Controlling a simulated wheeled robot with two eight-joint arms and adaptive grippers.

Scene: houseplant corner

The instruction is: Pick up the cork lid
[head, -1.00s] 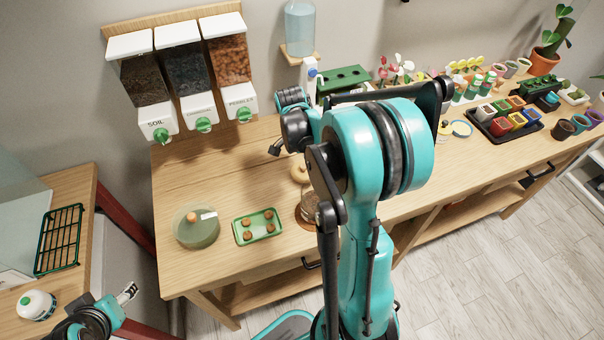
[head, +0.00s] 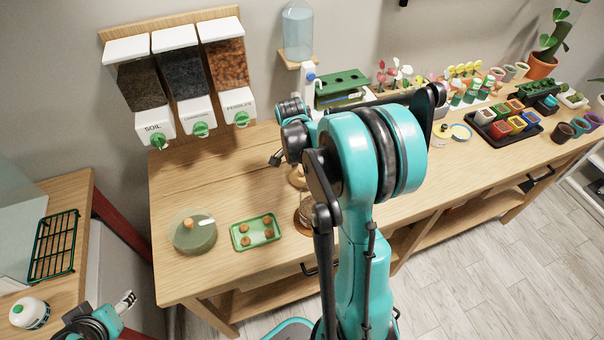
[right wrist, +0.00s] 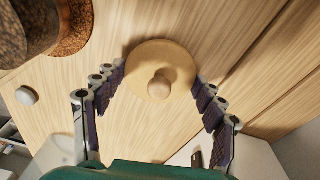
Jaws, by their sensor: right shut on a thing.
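The cork lid (right wrist: 150,55) is a round, pale disc with a knob on top, seen from above in the right wrist view. My right gripper (right wrist: 159,76) is shut on it, with the finger pads at opposite sides of its rim. In the head view the lid (head: 296,178) shows partly behind my right arm, just behind the jar (head: 304,212). I cannot tell whether it touches the tabletop. The jar, with dark contents, stands on a round cork mat (right wrist: 75,38). My left gripper (head: 126,300) is at the lower left, far from the lid; its jaws are too small to read.
A green tray (head: 238,242) with several brown pellets and a round, clear-lidded dish (head: 180,243) stand left of the jar. Dispensers (head: 190,75) hang behind. Pots and a black tray (head: 510,133) crowd the right side. The bench's left rear is clear.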

